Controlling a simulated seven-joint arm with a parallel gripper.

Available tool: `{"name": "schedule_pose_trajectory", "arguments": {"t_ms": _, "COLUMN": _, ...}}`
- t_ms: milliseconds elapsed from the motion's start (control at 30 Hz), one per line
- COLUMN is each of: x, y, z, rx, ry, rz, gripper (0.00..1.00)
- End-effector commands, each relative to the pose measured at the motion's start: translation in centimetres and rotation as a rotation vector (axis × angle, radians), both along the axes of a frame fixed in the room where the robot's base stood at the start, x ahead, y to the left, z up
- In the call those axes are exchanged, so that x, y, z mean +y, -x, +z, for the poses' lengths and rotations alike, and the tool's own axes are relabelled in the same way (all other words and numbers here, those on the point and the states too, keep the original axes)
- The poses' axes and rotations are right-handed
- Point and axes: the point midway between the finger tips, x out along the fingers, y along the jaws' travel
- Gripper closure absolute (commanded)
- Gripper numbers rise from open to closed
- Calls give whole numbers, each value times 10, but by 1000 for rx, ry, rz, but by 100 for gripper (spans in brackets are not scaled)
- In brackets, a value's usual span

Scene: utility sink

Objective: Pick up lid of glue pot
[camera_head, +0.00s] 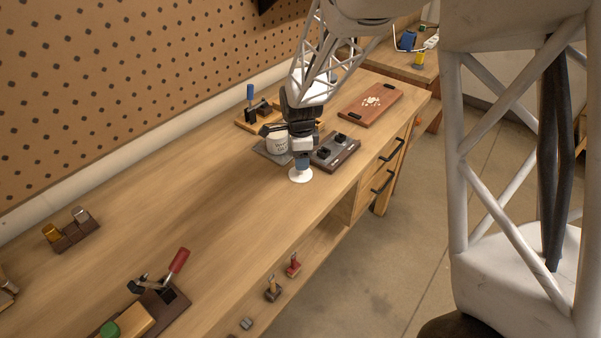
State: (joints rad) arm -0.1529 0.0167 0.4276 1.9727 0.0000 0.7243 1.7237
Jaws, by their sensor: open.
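A white pot with dark lettering (277,143), which looks like the glue pot, stands on a grey mat (262,150) on the workbench. My arm partly covers it, and I cannot make out a lid on it. My gripper (302,153) points down just to the right of the pot and is open. Right below it a small white round piece (300,175) with a blue-grey upper part stands on the bench. I cannot tell whether this is the lid, or whether my fingers touch it.
A dark block with black fittings (335,150) lies close on the right. A reddish-brown board (370,104) lies behind it. A blue-handled tool (250,95) stands behind the pot. A red-handled clamp (177,262) sits at the front. The bench middle (180,185) is clear.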

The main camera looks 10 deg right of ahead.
Motion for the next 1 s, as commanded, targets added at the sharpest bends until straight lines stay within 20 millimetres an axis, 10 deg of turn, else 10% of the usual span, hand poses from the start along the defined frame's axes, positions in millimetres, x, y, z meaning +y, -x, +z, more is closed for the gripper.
{"name": "schedule_pose_trajectory", "arguments": {"t_ms": 400, "x": 1, "y": 0, "z": -40, "rx": 0, "ry": 0, "rz": 0, "gripper": 44}}
{"name": "schedule_pose_trajectory", "arguments": {"t_ms": 1000, "x": 1, "y": 0, "z": -41, "rx": 0, "ry": 0, "rz": 0, "gripper": 47}}
